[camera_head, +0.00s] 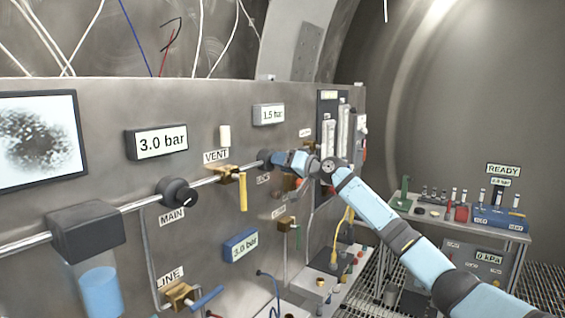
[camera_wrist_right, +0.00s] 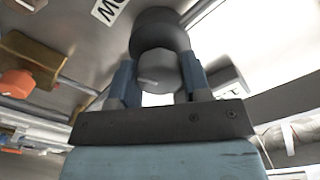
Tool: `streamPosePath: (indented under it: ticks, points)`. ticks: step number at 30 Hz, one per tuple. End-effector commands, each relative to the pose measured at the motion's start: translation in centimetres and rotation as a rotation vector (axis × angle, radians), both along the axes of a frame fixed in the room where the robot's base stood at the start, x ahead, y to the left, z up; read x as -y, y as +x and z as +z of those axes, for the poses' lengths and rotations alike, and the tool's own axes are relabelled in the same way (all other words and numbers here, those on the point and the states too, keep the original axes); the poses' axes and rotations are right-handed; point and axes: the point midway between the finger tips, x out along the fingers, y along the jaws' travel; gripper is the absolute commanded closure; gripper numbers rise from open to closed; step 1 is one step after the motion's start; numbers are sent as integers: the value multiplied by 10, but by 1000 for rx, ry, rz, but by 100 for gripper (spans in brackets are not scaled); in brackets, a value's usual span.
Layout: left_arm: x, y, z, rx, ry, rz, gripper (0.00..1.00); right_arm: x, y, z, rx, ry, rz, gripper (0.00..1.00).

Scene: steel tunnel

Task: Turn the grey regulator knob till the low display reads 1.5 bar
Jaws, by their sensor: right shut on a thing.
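The grey regulator knob (camera_wrist_right: 158,68) sits on a dark round body (camera_wrist_right: 160,28) and lies between my right gripper's fingers in the right wrist view. My right gripper (camera_head: 276,160) is shut on the knob; its fingers and the dark body also show in the right wrist view. In the head view the arm hides most of the knob. Above it, a grey-framed display (camera_head: 268,114) reads what looks like 1.5 bar. A larger display (camera_head: 160,142) to the left reads 3.0 bar, and a blue-framed one (camera_head: 240,246) lower down also reads 3.0 bar. My left gripper is not in view.
The pipe carries a black MAIN knob (camera_head: 178,194) and a brass VENT valve with a yellow handle (camera_head: 243,190). A green-handled valve (camera_head: 290,226) is below my gripper. A LINE valve with a blue handle (camera_head: 206,298) is lower left. A bench (camera_head: 515,235) with bottles stands right.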

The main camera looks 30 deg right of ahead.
Motion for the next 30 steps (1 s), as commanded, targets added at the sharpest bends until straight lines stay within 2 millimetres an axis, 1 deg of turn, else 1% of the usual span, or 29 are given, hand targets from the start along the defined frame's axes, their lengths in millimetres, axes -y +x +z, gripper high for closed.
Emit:
streamPosePath:
  ticks: [8, 9, 11, 12, 20, 23, 26, 30]
  points:
    - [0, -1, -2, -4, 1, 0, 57, 0, 0, 1, 2, 1, -1, 80]
    - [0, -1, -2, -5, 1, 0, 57, 0, 0, 1, 2, 1, -2, 49]
    - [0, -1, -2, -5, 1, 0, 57, 0, 0, 1, 2, 0, -1, 36]
    - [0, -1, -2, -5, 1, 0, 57, 0, 0, 1, 2, 0, -1, 31]
    - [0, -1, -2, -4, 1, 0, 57, 1, -1, 0, 1, -1, -1, 31]
    - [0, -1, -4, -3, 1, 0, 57, 4, -6, -1, 1, -1, -1, 31]
    - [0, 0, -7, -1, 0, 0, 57, 9, -19, -3, 1, -3, -2, 31]
    - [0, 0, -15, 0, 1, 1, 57, 21, -48, -4, 2, -5, -2, 31]
